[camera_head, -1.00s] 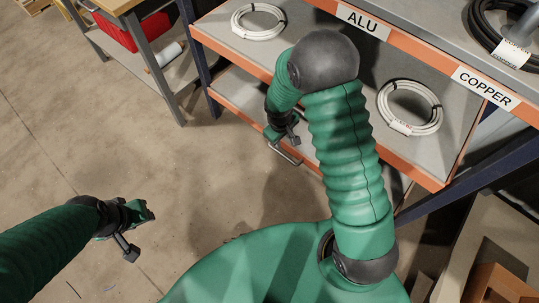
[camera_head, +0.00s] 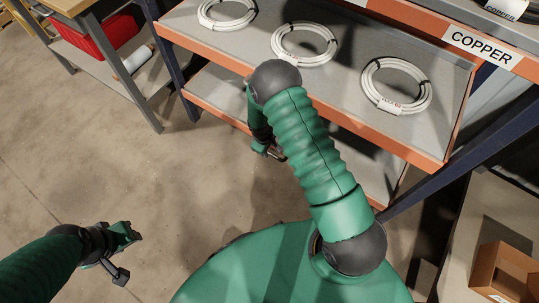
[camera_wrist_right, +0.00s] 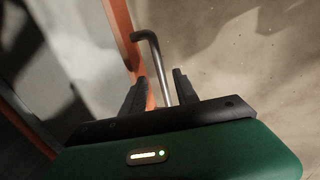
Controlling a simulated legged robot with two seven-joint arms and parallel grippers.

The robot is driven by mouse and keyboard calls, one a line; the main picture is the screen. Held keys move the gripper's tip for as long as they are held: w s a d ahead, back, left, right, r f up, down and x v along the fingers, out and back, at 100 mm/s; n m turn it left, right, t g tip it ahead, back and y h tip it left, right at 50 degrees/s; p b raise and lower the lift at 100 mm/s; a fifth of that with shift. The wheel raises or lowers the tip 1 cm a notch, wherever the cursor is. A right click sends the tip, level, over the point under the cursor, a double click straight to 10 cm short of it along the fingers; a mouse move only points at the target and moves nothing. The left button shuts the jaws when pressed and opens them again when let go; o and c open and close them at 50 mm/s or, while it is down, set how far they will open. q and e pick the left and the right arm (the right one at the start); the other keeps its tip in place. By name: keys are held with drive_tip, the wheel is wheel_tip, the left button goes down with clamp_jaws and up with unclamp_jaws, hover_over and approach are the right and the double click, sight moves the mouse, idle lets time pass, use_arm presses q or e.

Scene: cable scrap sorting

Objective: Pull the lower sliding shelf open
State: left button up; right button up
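The lower sliding shelf (camera_head: 218,112) has a grey surface and an orange front edge. It lies below the shelf with the cable coils, and my right arm hides part of it. My right gripper (camera_head: 272,151) is at its front edge. In the right wrist view, a bent metal handle bar (camera_wrist_right: 153,58) stands out beside an orange edge (camera_wrist_right: 122,35). The right gripper's two dark fingers (camera_wrist_right: 160,90) are apart, with the bar between them and visible gaps. My left gripper (camera_head: 128,236) hangs over bare floor at the left, away from the shelf; its finger opening is unclear.
The shelf above holds white cable coils (camera_head: 305,43) and has an orange front edge. A COPPER label (camera_head: 482,46) is on the rack's top edge. A workbench with a red box (camera_head: 105,30) stands at upper left. A cardboard box (camera_head: 503,270) is at lower right. Floor at left is clear.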

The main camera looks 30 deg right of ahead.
drive_tip(key=f, duration=0.1)
drive_tip(key=f+b, duration=0.1)
drive_tip(key=f, duration=0.2)
drive_tip(key=shift+w+d+f, duration=0.15)
drive_tip(key=shift+w+d, duration=0.05)
drive_tip(key=shift+d, duration=0.1)
clamp_jaws()
idle(1.1)
